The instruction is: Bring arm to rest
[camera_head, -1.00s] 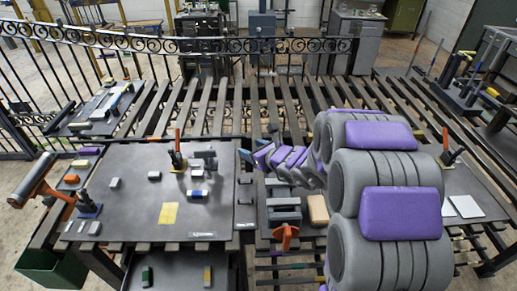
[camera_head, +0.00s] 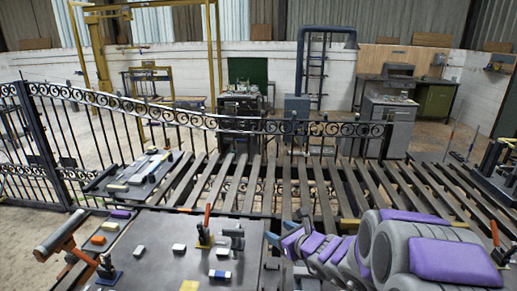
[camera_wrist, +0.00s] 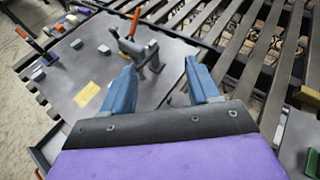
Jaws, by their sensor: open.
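My gripper (camera_wrist: 160,92) shows in the wrist view with its two blue fingers apart and nothing between them. In the head view my gripper (camera_head: 288,240) is at the end of my purple and grey arm, low and right of centre, close to the right edge of the grey work plate (camera_head: 160,262). The arm is folded at the lower right. In the wrist view a grey clamp-like fitting (camera_wrist: 146,54) stands on the plate beyond the left finger, apart from it as far as I can tell.
An orange-handled clamp (camera_head: 205,232) and small blocks stand on the plate. A slatted bench (camera_head: 330,190) stretches behind it. A black scroll gate (camera_head: 150,112) stands beyond. A yellow note (camera_wrist: 87,94) lies on the plate. Bare floor shows past the gate.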

